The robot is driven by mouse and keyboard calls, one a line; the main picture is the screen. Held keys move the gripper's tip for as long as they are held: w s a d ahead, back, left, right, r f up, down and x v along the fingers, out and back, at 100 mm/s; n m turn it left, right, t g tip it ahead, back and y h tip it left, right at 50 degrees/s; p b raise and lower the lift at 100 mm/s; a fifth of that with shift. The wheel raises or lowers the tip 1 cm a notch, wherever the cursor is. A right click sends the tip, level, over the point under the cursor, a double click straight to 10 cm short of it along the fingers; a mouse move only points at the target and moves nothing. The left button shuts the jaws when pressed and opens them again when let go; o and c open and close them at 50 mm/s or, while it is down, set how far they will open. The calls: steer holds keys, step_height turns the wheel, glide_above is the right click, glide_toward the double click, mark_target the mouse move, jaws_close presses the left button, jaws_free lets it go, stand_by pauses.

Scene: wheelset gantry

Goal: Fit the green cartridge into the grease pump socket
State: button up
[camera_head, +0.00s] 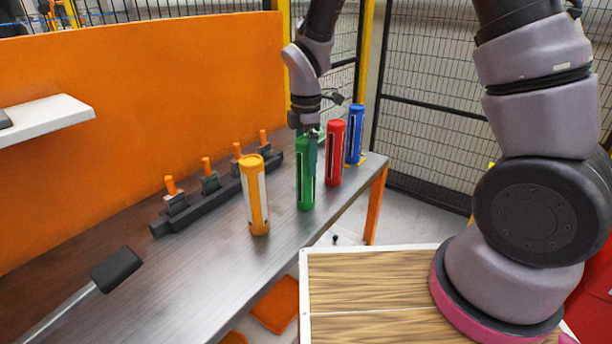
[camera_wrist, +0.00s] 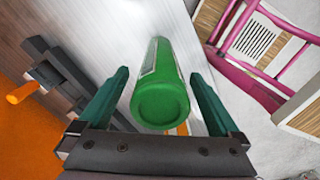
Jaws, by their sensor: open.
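The green cartridge (camera_head: 305,176) stands upright on the metal bench in the head view, between the orange and red cartridges. In the wrist view the green cartridge (camera_wrist: 160,95) lies between the two fingers, with its round end towards the camera. My gripper (camera_head: 312,150) is at the upper part of the green cartridge. In the wrist view my gripper (camera_wrist: 160,98) is open, with a gap showing on each side of the cartridge. I cannot make out a grease pump socket for certain in either view.
An orange cartridge (camera_head: 256,196), a red one (camera_head: 335,153) and a blue one (camera_head: 354,135) stand on the bench (camera_head: 205,275). A dark rail (camera_head: 215,205) with several orange-tipped clamps runs along the back. A black-headed mallet (camera_head: 116,269) lies at the front left. An orange panel (camera_head: 140,100) stands behind.

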steer(key=shift+c, duration=0.3)
jaws_close()
steer(key=shift+r, duration=0.1)
